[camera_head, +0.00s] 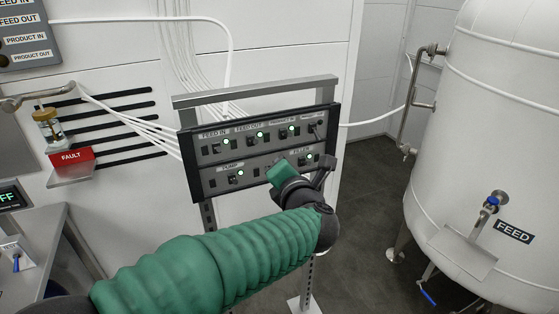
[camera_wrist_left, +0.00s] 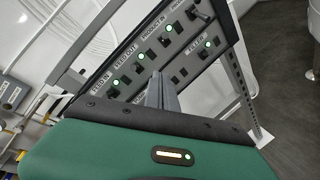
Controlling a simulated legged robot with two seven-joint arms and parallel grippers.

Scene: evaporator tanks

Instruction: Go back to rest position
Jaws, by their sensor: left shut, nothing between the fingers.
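My left arm, in a green sleeve, reaches in from the lower left of the head view. My left gripper (camera_head: 284,173) is in front of the lower right part of the black control panel (camera_head: 262,147). In the left wrist view its grey fingers (camera_wrist_left: 161,84) are together, with nothing between them, and the panel (camera_wrist_left: 165,55) lies beyond them. I cannot tell whether the fingertips touch the panel. The gripper and wrist hide part of the panel's lower row. My right gripper is in neither view.
The panel has labelled switches with several green lights lit, on a grey metal stand (camera_head: 256,90). A large white tank (camera_head: 480,130) marked FEED stands at the right. A red FAULT sign (camera_head: 71,158) and a steel bench (camera_head: 38,235) are at the left. Dark floor (camera_head: 362,215) lies between panel and tank.

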